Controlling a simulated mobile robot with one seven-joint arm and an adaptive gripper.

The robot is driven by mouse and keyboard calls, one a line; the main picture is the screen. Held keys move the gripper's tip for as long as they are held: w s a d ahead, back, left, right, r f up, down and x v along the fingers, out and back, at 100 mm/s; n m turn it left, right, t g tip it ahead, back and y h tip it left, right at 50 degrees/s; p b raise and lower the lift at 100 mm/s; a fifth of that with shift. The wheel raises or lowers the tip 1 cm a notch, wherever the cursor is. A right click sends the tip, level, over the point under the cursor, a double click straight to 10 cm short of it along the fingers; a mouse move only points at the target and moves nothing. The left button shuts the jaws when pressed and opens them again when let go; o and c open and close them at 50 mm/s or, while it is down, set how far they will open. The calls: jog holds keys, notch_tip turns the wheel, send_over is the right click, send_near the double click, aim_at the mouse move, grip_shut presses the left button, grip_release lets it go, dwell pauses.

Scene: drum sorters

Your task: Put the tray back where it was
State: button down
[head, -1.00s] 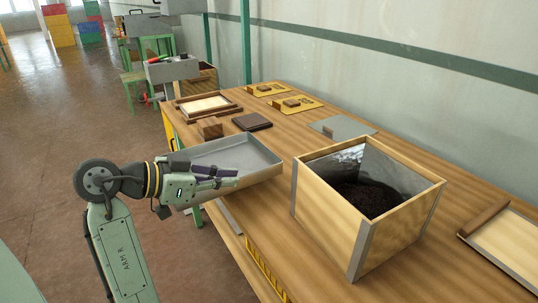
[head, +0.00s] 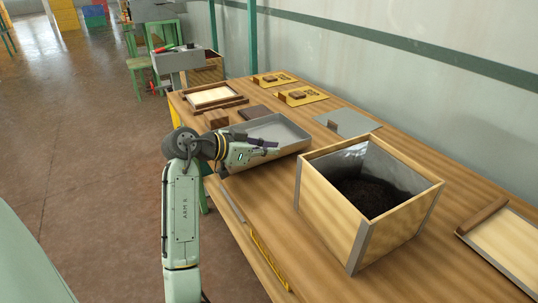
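The shallow grey metal tray (head: 290,129) is at the table's near left edge, left of the wooden box, and looks level. My gripper (head: 272,147) reaches over its near left side from the left. Its dark fingers show against the tray's inside, and the tray has moved together with them, so it appears held by its near wall. The exact contact is hidden by the fingers and wrist. I cannot tell whether the tray's underside touches the table.
A metal-lined wooden box (head: 328,215) with dark grains stands right of the tray. A grey plate (head: 352,123) lies behind. A wood block (head: 216,119), a dark brown slab (head: 255,112) and a framed board (head: 211,96) lie beyond the tray. Bare tabletop (head: 250,190) is in front.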

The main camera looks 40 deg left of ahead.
jog(key=shift+f, duration=1.15)
jog(key=shift+f, duration=0.2)
jog(key=c, duration=1.8)
grip_release()
jog(key=shift+r, duration=0.1)
jog(key=shift+r, duration=0.1)
